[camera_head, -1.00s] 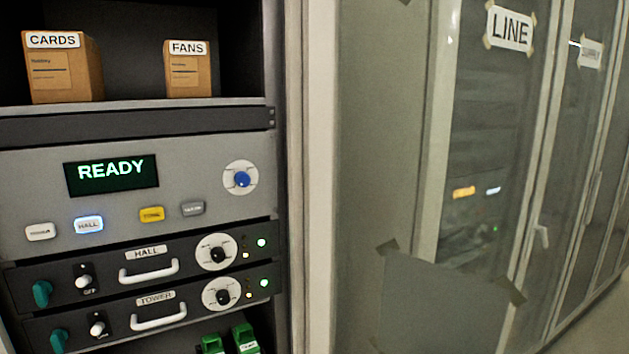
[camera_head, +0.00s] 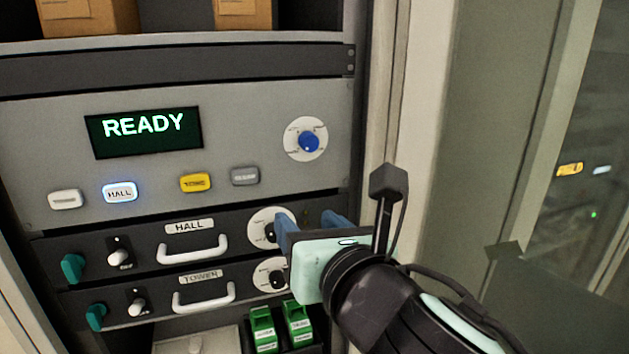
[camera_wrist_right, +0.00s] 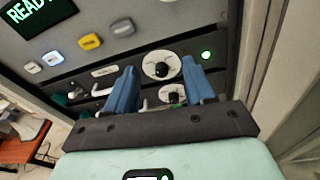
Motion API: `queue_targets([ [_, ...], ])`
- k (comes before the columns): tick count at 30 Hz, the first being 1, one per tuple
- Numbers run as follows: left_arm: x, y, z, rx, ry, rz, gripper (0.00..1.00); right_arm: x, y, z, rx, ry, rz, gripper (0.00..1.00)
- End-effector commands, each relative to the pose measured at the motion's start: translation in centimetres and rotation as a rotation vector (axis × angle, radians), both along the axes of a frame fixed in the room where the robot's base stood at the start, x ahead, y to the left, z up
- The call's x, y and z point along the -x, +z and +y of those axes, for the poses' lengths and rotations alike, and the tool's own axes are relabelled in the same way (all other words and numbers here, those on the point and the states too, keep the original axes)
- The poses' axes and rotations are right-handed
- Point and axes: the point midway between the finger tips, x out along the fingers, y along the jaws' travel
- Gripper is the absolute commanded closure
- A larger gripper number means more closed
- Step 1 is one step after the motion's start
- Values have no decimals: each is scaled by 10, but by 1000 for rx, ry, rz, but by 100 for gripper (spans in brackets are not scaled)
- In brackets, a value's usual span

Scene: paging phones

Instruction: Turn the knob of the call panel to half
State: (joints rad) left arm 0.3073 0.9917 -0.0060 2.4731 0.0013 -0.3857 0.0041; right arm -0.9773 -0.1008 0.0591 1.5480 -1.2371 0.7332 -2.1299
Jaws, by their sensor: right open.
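The call panel (camera_head: 250,115) is a grey rack unit with a READY display (camera_head: 143,132). Its blue knob (camera_head: 308,141) sits on a white round dial at the panel's right side. My right gripper (camera_head: 312,220) is below that knob, in front of the HALL unit (camera_head: 160,252). Its blue fingers are open and empty. In the right wrist view my right gripper (camera_wrist_right: 161,88) has its fingers apart, with the HALL unit's black knob (camera_wrist_right: 162,69) between them in the picture. The blue knob is not in the right wrist view. My left gripper is not in view.
Lit HALL button (camera_head: 120,192) and a yellow button (camera_head: 195,183) are on the panel. The TOWER unit (camera_head: 200,277) lies below, with handles and switches. Green blocks (camera_head: 280,326) sit underneath. A door frame (camera_head: 425,110) stands close on the right. The space before the blue knob is clear.

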Motion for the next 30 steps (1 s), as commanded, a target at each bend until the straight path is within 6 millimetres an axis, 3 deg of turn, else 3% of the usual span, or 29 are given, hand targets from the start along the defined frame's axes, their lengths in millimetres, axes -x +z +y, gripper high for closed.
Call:
queue_targets([
  [1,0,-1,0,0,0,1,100,14,27,-15,22,-7,-68,46],
  [3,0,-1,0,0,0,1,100,26,50,-31,60,-24,-133,46],
  [8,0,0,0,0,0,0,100,32,70,-45,96,-44,-189,46],
  [14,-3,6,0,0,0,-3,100,4,70,-36,101,-45,-187,46],
  [24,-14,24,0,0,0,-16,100,-63,71,-14,99,-45,-189,46],
  [30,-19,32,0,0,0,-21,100,-85,71,-7,97,-45,-188,46],
])
